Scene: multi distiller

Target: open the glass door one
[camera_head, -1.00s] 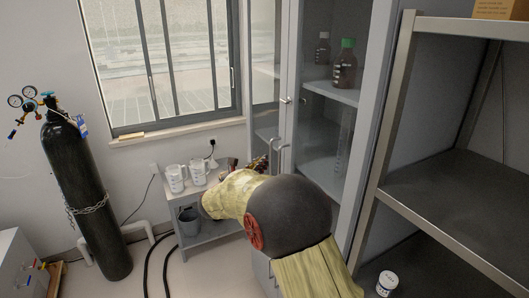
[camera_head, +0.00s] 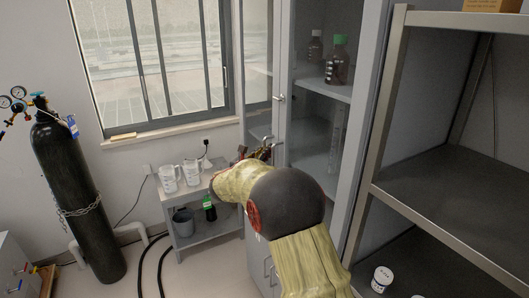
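A curved metal handle (camera_head: 278,150) sits low near the seam between the doors. My gripper (camera_head: 266,148) is at the handles, at the far end of my yellow and dark grey arm. It is small and partly hidden by the arm, so I cannot tell whether its fingers are open or touch a handle.
A low grey side table (camera_head: 200,187) with white measuring jugs (camera_head: 180,176) stands left of the cabinet. A green-capped bottle (camera_head: 209,208) shows below its top. A black gas cylinder (camera_head: 75,195) stands at the left. A metal shelf rack (camera_head: 440,190) is close on the right.

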